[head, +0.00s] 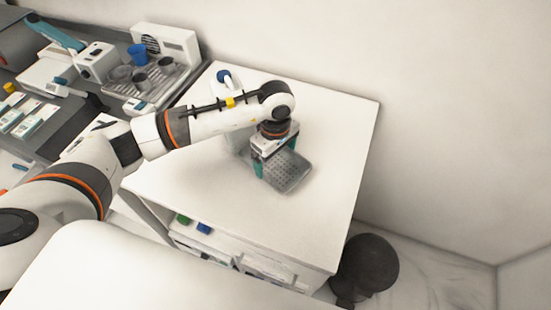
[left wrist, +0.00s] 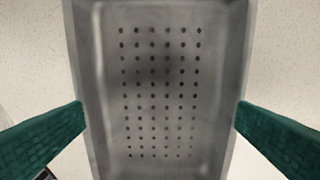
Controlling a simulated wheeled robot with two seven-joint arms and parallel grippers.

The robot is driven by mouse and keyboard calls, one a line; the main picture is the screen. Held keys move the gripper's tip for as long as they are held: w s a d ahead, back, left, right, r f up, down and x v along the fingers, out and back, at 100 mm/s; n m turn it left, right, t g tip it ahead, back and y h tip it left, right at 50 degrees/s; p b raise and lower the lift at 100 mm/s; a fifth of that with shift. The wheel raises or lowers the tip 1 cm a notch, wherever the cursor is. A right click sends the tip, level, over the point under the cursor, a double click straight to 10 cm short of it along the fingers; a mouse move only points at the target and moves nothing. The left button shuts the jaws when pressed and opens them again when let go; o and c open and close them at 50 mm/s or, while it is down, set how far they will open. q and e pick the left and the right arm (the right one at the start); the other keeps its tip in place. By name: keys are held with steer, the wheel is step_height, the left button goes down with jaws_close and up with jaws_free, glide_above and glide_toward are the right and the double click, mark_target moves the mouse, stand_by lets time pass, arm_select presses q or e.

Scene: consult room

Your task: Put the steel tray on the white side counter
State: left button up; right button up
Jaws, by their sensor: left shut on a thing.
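The steel tray (head: 291,174) is a small grey perforated tray over the middle of the white side counter (head: 237,205). My left gripper (head: 268,165) points down at the tray and is shut on it. In the left wrist view, the steel tray (left wrist: 161,95) lies between the green fingers of my left gripper (left wrist: 160,120), one at each long side. A speckled white surface shows around it. The tray looks level and on or just above the counter top; I cannot tell whether it touches. My right gripper is not in view.
A white bottle with a blue top (head: 225,78) stands at the counter's back left, partly behind my arm. A dark counter with a coffee machine tray and a blue cup (head: 137,54) is to the left. A black bin (head: 368,262) stands on the floor at right. The counter's right side is clear.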

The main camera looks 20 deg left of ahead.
mark_target(275, 166)
arm_select(q)
step_height(275, 166, down, 2)
steer(key=shift+f, duration=0.15)
steer(key=shift+f, duration=0.2)
steer(key=o, duration=0.7)
steer(key=shift+r, duration=0.2)
step_height(275, 166, up, 12)
steer(key=shift+b, duration=1.25)
steer(key=shift+s+f, duration=0.1)
